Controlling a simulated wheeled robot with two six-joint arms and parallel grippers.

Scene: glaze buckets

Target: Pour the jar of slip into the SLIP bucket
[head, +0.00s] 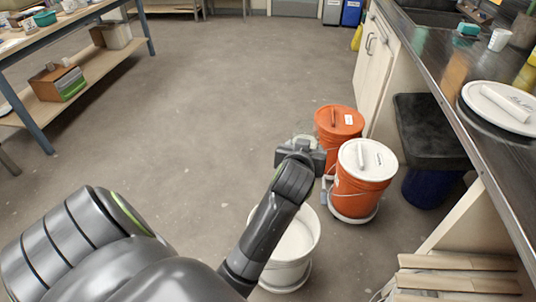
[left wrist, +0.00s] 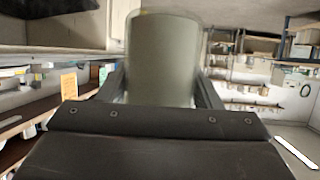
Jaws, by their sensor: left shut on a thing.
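My left gripper (head: 312,156) reaches out over the floor in the head view, above and between the buckets. In the left wrist view it is shut on a pale grey-green cylindrical jar (left wrist: 163,60), which sits between the two fingers. My gripper and arm mostly hide the jar in the head view, and I cannot tell its tilt. No SLIP label is readable. My right gripper is not in view.
An orange bucket with a white lid (head: 367,160) and one with an orange lid (head: 339,122) stand close by. A dark bin (head: 430,135) and the counter (head: 450,75) bound the right. A round white lid (head: 498,108) lies on the counter. Floor is clear at left.

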